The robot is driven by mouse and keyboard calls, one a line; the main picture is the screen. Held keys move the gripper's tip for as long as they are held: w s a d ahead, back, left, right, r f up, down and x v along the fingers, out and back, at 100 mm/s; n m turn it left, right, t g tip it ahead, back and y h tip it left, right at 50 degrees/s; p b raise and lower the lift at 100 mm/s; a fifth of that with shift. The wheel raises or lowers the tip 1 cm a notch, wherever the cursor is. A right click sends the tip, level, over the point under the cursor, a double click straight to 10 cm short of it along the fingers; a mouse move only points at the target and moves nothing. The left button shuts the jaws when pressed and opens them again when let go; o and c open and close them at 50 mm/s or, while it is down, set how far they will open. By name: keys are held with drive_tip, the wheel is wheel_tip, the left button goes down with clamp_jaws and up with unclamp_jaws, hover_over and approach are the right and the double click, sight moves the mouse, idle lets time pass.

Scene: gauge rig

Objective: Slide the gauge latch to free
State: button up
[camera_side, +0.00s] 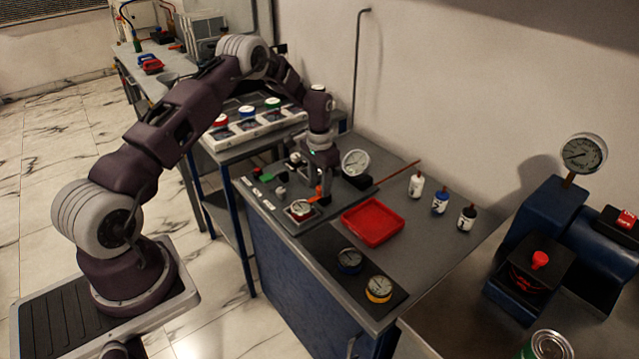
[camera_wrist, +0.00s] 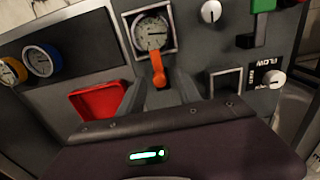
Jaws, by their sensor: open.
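The gauge (camera_side: 300,208) sits in a square frame on the dark panel; its pale dial also shows in the wrist view (camera_wrist: 152,34). The orange latch (camera_wrist: 158,68) lies at the near edge of the gauge's frame in the wrist view; a little of its orange shows in the side view (camera_side: 318,192). My gripper (camera_side: 321,191) is low over the panel, pointing down beside the gauge. In the wrist view my gripper (camera_wrist: 160,88) has its grey fingers apart, with the latch showing between them. I cannot tell whether a finger touches it. The lower fingers are partly hidden.
A red tray (camera_side: 372,221) lies right of the panel. Blue-ringed (camera_side: 349,260) and yellow-ringed (camera_side: 379,288) gauges rest on a dark mat. Several small bottles (camera_side: 440,202) stand at the back right. A white knob (camera_wrist: 211,12) and green lever (camera_wrist: 262,8) are near the gauge.

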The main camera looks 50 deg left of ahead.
clamp_jaws()
idle(1.3)
